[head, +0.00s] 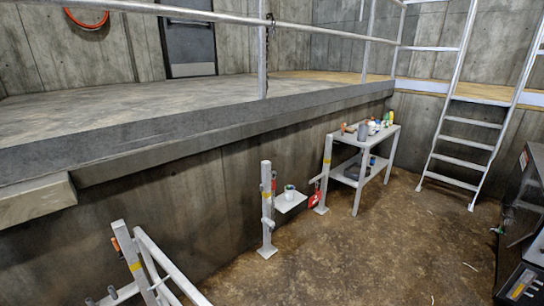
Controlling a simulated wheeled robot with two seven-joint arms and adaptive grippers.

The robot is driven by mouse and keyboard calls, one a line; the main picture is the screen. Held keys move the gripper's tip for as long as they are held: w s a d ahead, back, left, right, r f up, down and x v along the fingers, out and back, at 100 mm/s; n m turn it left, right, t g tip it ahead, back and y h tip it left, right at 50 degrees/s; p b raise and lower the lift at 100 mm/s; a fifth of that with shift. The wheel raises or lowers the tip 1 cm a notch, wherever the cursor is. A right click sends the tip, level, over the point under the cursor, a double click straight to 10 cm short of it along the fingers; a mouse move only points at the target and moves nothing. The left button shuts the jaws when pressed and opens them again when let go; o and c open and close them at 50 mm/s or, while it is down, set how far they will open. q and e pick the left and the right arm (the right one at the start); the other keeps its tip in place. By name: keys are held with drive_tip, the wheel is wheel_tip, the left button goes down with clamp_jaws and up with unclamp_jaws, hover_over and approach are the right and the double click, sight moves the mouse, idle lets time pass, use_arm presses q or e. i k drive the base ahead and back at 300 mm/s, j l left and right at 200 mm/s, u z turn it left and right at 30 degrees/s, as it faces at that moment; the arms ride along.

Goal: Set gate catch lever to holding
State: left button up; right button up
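Neither of my grippers shows in the head view. A white post (266,225) with a base plate and a yellow band stands on the floor near the wall, with small red and grey fittings on it. A second post (326,170) with a yellow band stands behind it, beside a red hanging piece (315,199). A white rail frame (155,265) with a yellow band and an orange strip is at the lower left; its lower part is cut off. Which fitting is the gate catch lever, and its position, I cannot tell at this size.
A small shelf (290,203) holds a cup. A white table (347,180) with several small items stands against the raised concrete platform (180,122). A metal ladder (466,140) leans at the right. A dark machine (522,215) is at the right edge. The brown floor (370,260) between is mostly clear.

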sight(118, 248)
drive_tip(key=k+j, duration=0.5)
drive_tip(key=i+j+u, duration=0.1)
drive_tip(key=j, duration=0.4)
drive_tip(key=i+j+u, duration=0.1)
drive_tip(key=i+j, duration=0.25)
drive_tip(key=i+j+u, duration=0.1)
drive_tip(key=i+j, duration=0.15)
drive_tip(key=j, duration=0.3)
drive_tip(key=i+j+u, duration=0.15)
drive_tip(key=j, duration=0.3)
drive_tip(key=i+j, duration=0.1)
drive_tip(key=i, duration=0.25)
drive_tip(key=u, duration=0.05)
